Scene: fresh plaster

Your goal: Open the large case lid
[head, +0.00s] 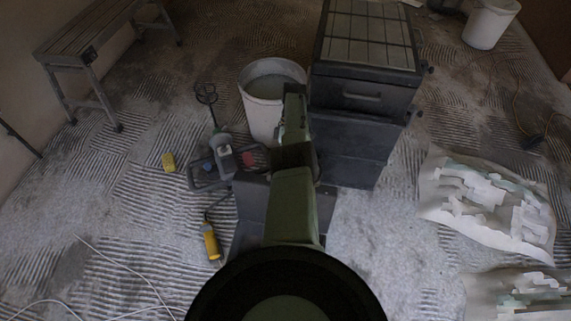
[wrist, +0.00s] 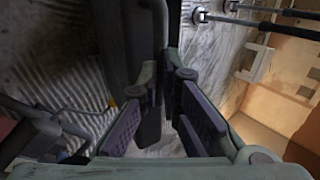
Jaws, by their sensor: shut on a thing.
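The large dark grey case (head: 350,146) stands upright in the head view, right of the white bucket. Its lid (head: 366,50) is the top section, with a gridded upper face and a front handle (head: 362,96). The lid looks level and closed on the body. My green arm reaches up the middle, to the left of the case front, and hides my fingers there. In the wrist view my gripper (wrist: 161,84) has its two pads angled towards each other at a dark upright piece. This looks like part of the case lid, but the exact contact is hidden.
A white bucket (head: 268,92) stands close left of the case. A mixer (head: 224,150), a yellow sponge (head: 169,162) and a yellow-handled tool (head: 211,243) lie left. A bench (head: 85,45) stands far left. Crumpled sheets (head: 487,205) lie right.

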